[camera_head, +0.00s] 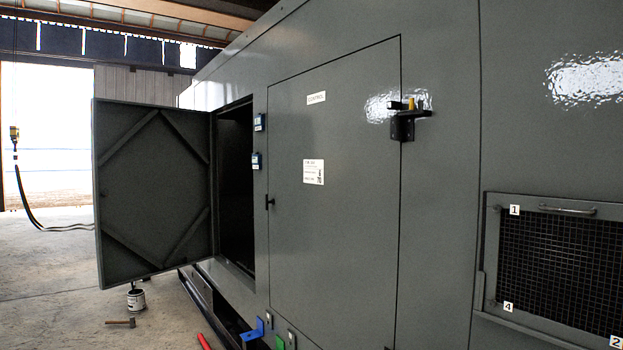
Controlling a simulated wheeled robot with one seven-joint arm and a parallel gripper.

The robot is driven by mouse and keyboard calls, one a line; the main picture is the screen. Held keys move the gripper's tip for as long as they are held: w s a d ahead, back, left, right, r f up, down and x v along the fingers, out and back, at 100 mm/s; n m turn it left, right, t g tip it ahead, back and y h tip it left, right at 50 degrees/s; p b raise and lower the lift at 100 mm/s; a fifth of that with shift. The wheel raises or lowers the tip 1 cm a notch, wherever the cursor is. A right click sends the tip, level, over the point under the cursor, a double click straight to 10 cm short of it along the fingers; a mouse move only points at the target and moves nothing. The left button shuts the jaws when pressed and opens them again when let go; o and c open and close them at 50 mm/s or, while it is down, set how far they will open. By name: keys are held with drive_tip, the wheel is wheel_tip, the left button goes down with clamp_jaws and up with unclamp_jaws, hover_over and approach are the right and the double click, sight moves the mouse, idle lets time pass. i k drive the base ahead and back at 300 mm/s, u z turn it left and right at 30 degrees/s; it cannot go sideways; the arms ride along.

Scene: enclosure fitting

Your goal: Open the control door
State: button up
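A closed grey door (335,220) is set flush in the side of the large grey enclosure (440,190). It carries a small white label (316,98) near its top, whose wording is too small to read surely, and a white notice (313,172) lower down. A small black handle (269,202) sits at its left edge. Further left, another door (150,190) stands swung wide open beside a dark opening (235,185). I cannot tell for certain which one is the control door. My gripper is not in view.
A black bracket (404,125) with a yellow part juts out at the closed door's upper right edge. A mesh panel (560,265) is at the right. A can (136,299), a hammer (120,323) and a red object (204,342) are low at the left. Open floor (45,270) lies left.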

sight(334, 157)
drive_tip(key=u, duration=0.05)
drive_tip(key=k, duration=0.3)
drive_tip(key=u, duration=1.05)
drive_tip(key=i, duration=1.7)
drive_tip(key=u, duration=0.45)
drive_tip(key=i, duration=1.6)
drive_tip(key=z, duration=0.65)
drive_tip(key=i, duration=1.1)
drive_tip(key=z, duration=1.75)
drive_tip(key=i, duration=0.7)
drive_tip(key=z, duration=0.55)
